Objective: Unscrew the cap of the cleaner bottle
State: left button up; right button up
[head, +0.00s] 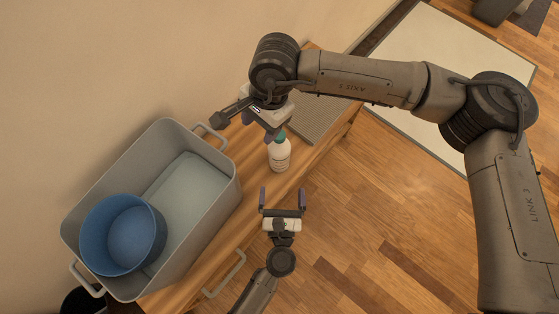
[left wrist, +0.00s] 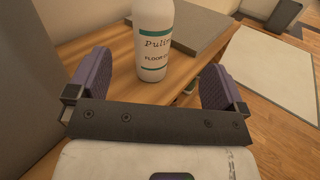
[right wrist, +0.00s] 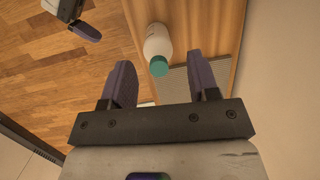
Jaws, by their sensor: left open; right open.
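The cleaner bottle (head: 280,155) is white with a teal cap (head: 280,135) and stands upright on the wooden cabinet top. In the left wrist view the bottle (left wrist: 154,42) shows its label between and beyond the open fingers; its top is cut off. My left gripper (head: 282,194) is open and empty, in front of the bottle and apart from it. My right gripper (head: 271,135) is open at the cap, partly hiding it in the head view. In the right wrist view the cap (right wrist: 159,66) lies beyond the open fingertips, between them, with no finger seen touching it.
A grey tub (head: 228,185) with a blue bowl (head: 124,235) in it stands to the left of the bottle. A flat grey ribbed board (head: 318,110) lies behind the bottle. A wall runs along the left. The wood floor (head: 400,200) at the right is open.

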aim_at(279, 154)
jog(key=w+d, duration=0.1)
jog(key=w+d+f+t+h+b, duration=0.1)
jog(key=w+d+h, duration=0.1)
jog(key=shift+d+f+b, duration=0.3)
jog(key=shift+b, duration=0.05)
jog(key=shift+w+d, duration=0.1)
jog(key=shift+d, duration=0.05)
pick_arm(q)
jog(key=w+f, duration=0.1)
jog(key=w, duration=0.3)
jog(key=w+f+n+y, duration=0.1)
jog(key=w, duration=0.4)
jog(key=w+f+n, duration=0.1)
jog(key=w+f, duration=0.1)
jog(key=w, duration=0.2)
jog(key=shift+w+a, duration=0.3)
jog(key=shift+a, duration=0.05)
jog(key=shift+c, duration=0.5)
